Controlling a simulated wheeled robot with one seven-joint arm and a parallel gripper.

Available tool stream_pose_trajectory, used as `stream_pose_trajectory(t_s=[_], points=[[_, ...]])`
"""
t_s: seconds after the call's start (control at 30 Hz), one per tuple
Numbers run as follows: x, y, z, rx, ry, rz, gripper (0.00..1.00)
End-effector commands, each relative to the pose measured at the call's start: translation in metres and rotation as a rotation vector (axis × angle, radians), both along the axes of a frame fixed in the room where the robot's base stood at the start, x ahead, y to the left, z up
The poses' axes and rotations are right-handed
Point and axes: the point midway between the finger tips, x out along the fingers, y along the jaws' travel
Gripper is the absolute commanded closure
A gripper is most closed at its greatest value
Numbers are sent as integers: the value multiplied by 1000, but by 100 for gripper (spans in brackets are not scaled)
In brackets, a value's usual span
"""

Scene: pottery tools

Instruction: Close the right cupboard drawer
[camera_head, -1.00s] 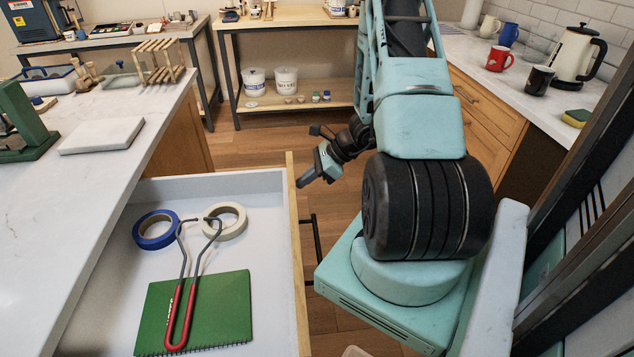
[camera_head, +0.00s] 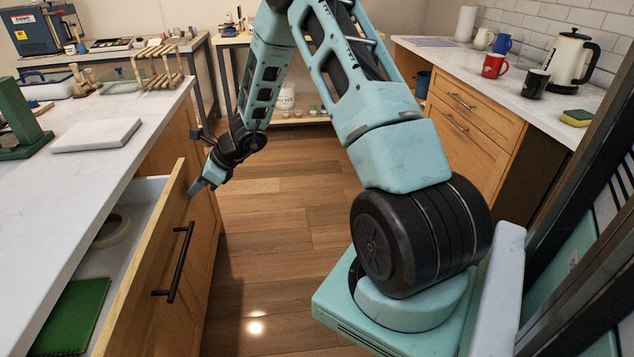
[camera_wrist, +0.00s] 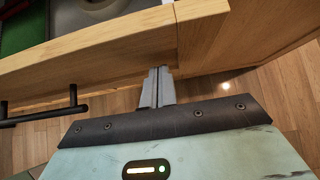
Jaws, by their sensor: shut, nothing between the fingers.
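The wooden cupboard drawer (camera_head: 150,265) with a black bar handle (camera_head: 175,262) stands partly open under the left counter. Inside it, part of a green notebook (camera_head: 72,315) and part of a cream tape roll (camera_head: 112,232) show; the rest is hidden under the counter. My gripper (camera_head: 196,187) is shut and empty at the far end of the drawer front, on its outer side. In the wrist view, the closed fingers (camera_wrist: 157,88) are at the drawer front (camera_wrist: 90,60), to the right of the handle (camera_wrist: 40,116); they look to be touching it.
The left counter (camera_head: 70,190) carries a white slab (camera_head: 97,135), a green stand and a wooden rack. The right counter (camera_head: 500,85) holds mugs, a kettle and a sponge. The wooden floor (camera_head: 280,220) between them is clear.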

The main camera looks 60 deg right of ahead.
Motion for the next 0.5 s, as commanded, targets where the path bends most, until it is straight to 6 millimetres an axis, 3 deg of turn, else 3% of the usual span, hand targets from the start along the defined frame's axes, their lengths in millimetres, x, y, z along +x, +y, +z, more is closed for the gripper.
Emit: stream_pose_trajectory(t_s=[0.2, 0.5], points=[[45, 40, 1, 1, -2, 4, 100], [88, 76, 1, -1, -1, 3, 100]])
